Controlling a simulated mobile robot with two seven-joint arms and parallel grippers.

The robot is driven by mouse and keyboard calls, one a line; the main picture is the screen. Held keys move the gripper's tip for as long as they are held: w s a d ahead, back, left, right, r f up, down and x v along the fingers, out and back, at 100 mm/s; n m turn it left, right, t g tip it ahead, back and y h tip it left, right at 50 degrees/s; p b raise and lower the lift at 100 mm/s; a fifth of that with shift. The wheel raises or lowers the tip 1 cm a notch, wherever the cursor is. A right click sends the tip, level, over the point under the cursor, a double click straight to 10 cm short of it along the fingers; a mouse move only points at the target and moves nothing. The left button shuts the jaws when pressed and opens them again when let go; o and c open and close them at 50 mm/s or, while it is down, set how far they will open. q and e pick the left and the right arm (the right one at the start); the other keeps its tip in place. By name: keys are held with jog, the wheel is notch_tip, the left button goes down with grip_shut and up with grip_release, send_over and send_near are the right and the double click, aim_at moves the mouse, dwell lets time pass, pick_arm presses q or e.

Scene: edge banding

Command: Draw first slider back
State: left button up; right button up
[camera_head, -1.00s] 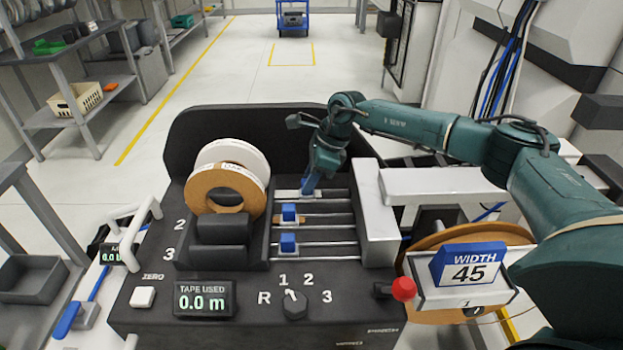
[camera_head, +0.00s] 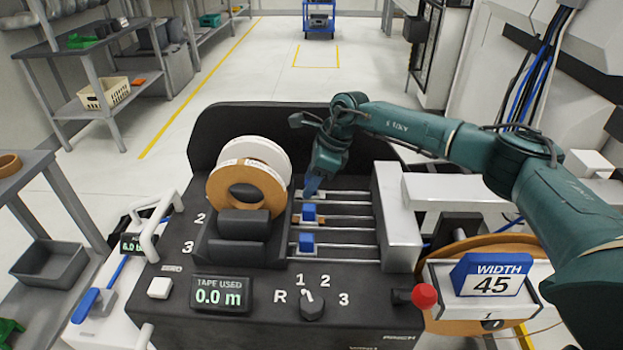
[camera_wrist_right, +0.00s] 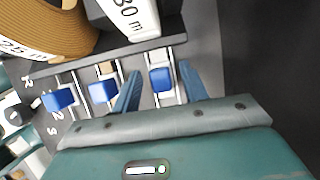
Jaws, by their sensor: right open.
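Three blue slider knobs sit on parallel metal rails on the dark machine panel. In the head view the second slider (camera_head: 308,212) and third slider (camera_head: 306,243) show clearly. My right gripper (camera_head: 312,187) points down over the farthest rail, and its blue fingers largely hide the first slider there. In the right wrist view my right gripper (camera_wrist_right: 162,88) is open, with one finger on each side of the first slider (camera_wrist_right: 161,80); a gap shows on each side. The second slider (camera_wrist_right: 103,91) lies just outside the left finger. My left gripper is not in view.
Tape rolls (camera_head: 246,190) stand left of the rails, and a silver block (camera_head: 396,215) bounds them on the right. A selector knob (camera_head: 312,306), a tape display (camera_head: 220,295) and a red knob (camera_head: 425,296) lie nearer. A width sign (camera_head: 493,276) reads 45.

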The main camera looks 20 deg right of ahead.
jog(key=v, duration=1.3)
jog(key=shift+r, duration=0.1)
